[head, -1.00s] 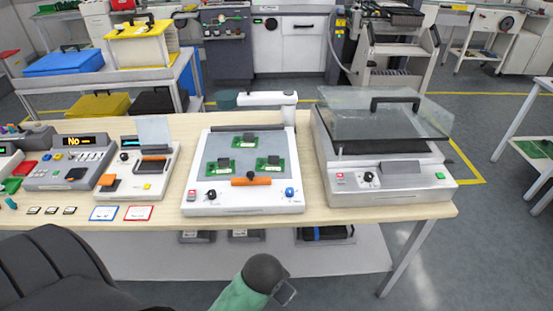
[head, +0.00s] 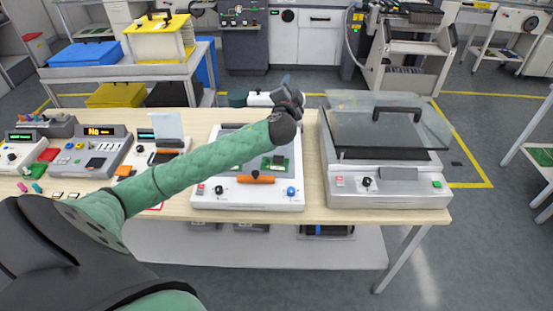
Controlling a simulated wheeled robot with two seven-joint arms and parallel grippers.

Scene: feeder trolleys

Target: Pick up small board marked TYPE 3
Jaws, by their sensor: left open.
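Small green boards lie on the grey plate of the white flat machine (head: 246,202) at the table's middle. One board (head: 276,165) shows beside my forearm, and a bit of another shows at the forearm's lower edge. Any TYPE marking is too small to read. My left gripper (head: 287,80) is open, at the end of my green arm, which crosses in front of the machine. In the picture it is above the boards and overlaps the white overhead arm. My right gripper is out of view.
A machine with a raised clear lid (head: 385,125) stands just right of the white flat machine. Small consoles (head: 98,150) fill the table's left part. A shelf trolley with blue (head: 90,52) and yellow bins stands behind.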

